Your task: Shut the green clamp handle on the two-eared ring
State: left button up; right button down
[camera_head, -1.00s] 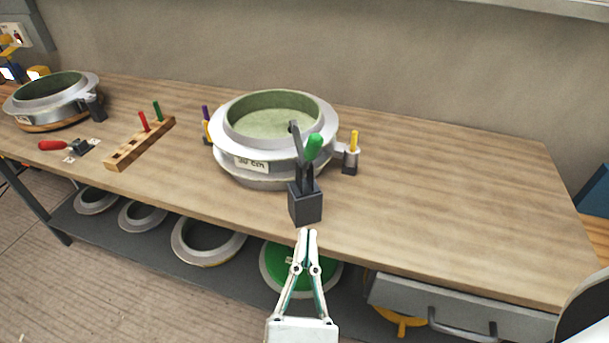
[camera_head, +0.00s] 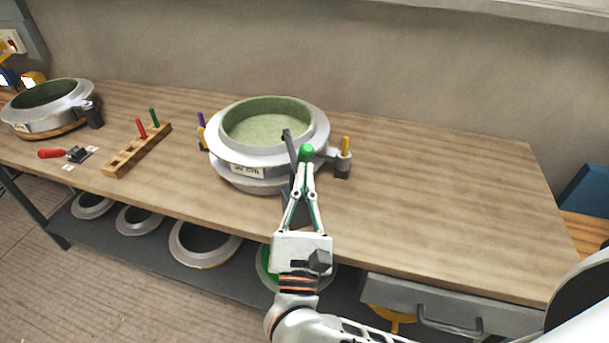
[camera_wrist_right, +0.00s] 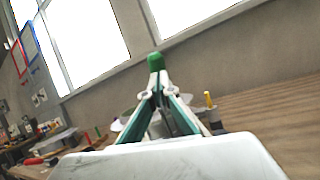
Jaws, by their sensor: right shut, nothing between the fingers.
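The two-eared ring (camera_head: 234,157) is a silver-grey mould ring with a pale green inside, standing on the bench in the head view. A yellow pin (camera_head: 345,145) stands in its right ear; a purple and a yellow pin show at its left ear. The green clamp handle (camera_head: 306,151) stands up at the ring's front; its tip also shows in the right wrist view (camera_wrist_right: 155,59). My right gripper (camera_head: 306,168) is shut and empty, its fingertips at the green grip, overlapping it from the front. Contact cannot be told. The clamp's dark base is mostly hidden behind the gripper. My left gripper is out of view.
A wooden pin rack (camera_head: 125,160) with a red and a green pin stands left of the ring. A red-handled clamp (camera_head: 54,154) and another ring (camera_head: 48,122) are further left. The bench top (camera_head: 440,200) to the right is clear.

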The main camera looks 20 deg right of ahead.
jog(key=p, duration=0.1)
jog(key=r+p, duration=0.1)
jog(key=p, duration=0.1)
jog(key=shift+w+r+n+g+y, duration=0.25)
jog(key=shift+w+n+g+y, duration=0.05)
jog(key=shift+g+y, duration=0.1)
jog(key=w, duration=0.1)
jog(key=w+r, duration=0.1)
jog(key=b, duration=0.1)
jog(key=shift+w+a+r, duration=0.15)
jog(key=shift+w+r, duration=0.1)
jog(key=shift+w, duration=0.15)
jog(key=shift+a, duration=0.1)
